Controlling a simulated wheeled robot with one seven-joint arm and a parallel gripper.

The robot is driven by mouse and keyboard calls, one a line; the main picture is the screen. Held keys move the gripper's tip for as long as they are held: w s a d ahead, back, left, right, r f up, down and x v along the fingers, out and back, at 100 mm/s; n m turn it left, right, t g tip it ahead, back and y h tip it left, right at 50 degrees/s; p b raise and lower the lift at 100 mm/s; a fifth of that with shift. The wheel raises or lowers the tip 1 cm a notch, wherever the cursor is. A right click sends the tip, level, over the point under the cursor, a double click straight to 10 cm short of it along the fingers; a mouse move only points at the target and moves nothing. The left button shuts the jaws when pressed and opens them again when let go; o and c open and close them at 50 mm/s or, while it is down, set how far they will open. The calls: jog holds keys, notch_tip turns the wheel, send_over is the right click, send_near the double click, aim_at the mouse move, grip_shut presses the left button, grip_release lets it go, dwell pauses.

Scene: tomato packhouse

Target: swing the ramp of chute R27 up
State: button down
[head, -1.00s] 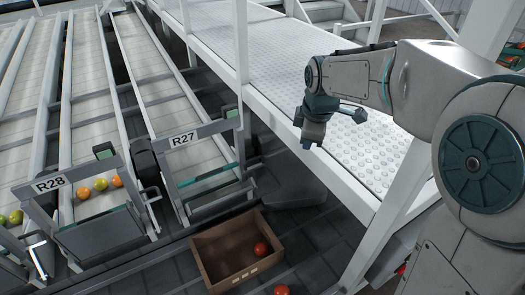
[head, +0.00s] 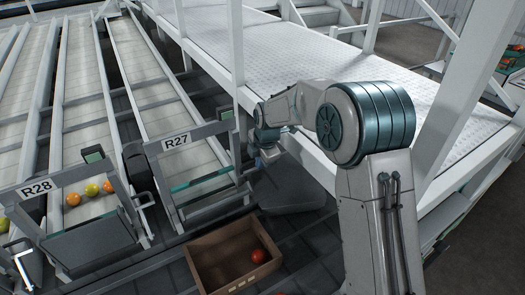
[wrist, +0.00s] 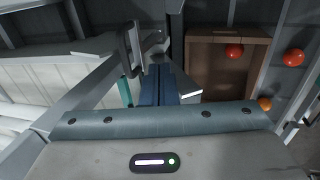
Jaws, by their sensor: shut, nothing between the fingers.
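Chute R27 (head: 177,140) stands in the middle left of the head view, with its label on the crossbar of its end frame. A teal-edged panel (head: 203,178) lies low across its end. How far the ramp is tilted is hard to tell. My gripper (head: 268,154) is just right of the chute's end frame, apart from it as far as I can see. In the wrist view my gripper's blue fingers (wrist: 162,85) are together with nothing between them. A grey bar-shaped handle (wrist: 129,45) shows just left of the fingertips.
A brown crate (head: 228,287) with a red tomato (head: 258,256) stands on the floor before R27. Chute R28 (head: 36,187) is to the left, with several tomatoes behind its panel. A raised white walkway (head: 300,62) and its post run along the right.

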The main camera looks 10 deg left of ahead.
jog(key=shift+w+a+f+p, duration=0.6)
jog(key=shift+w+a+f, duration=0.85)
jog(key=shift+w+f, duration=0.15)
